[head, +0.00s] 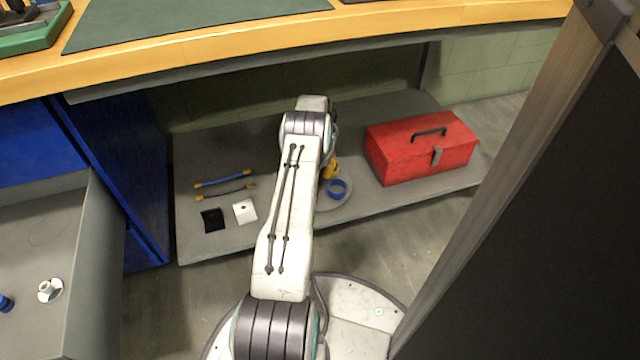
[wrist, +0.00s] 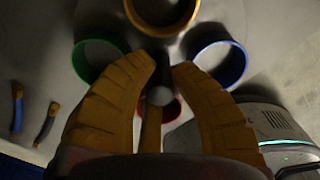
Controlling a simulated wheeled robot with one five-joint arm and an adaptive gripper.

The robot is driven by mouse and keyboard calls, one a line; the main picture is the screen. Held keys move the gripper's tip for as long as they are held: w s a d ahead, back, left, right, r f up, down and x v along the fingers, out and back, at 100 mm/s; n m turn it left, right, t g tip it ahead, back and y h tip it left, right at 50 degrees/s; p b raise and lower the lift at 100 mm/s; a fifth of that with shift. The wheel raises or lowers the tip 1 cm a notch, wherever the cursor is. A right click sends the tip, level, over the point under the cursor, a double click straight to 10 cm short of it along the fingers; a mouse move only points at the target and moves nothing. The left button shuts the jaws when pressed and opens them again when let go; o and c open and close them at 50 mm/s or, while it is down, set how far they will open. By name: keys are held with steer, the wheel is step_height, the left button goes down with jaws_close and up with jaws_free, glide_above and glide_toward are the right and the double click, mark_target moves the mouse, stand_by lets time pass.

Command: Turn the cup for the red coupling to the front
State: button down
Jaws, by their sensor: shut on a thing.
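A round grey turntable (head: 330,201) sits on the low shelf, partly hidden behind my arm. In the wrist view it carries a green-rimmed cup (wrist: 76,62) at left, a yellow-rimmed cup (wrist: 161,27) at top and a blue-rimmed cup (wrist: 240,62) at right. The red cup (wrist: 172,110) shows only in part, low between my fingers. The blue cup also shows in the head view (head: 338,188), near the shelf's front edge. My gripper (wrist: 165,70) is over the turntable's middle, its yellow fingers shut around a grey knob (wrist: 159,96). The exact contact is dark.
A red toolbox (head: 421,148) stands right of the turntable. Two cables (head: 225,179), a black square (head: 213,220) and a white plate (head: 244,211) lie at left. The worktop (head: 190,52) overhangs the shelf. An open grey drawer (head: 98,225) and a dark panel (head: 530,200) flank my arm.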

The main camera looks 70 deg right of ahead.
steer(key=c, duration=1.2)
jaws_free()
steer(key=shift+r, duration=0.15)
steer(key=shift+r+p, duration=2.45)
steer(key=shift+r, duration=1.9)
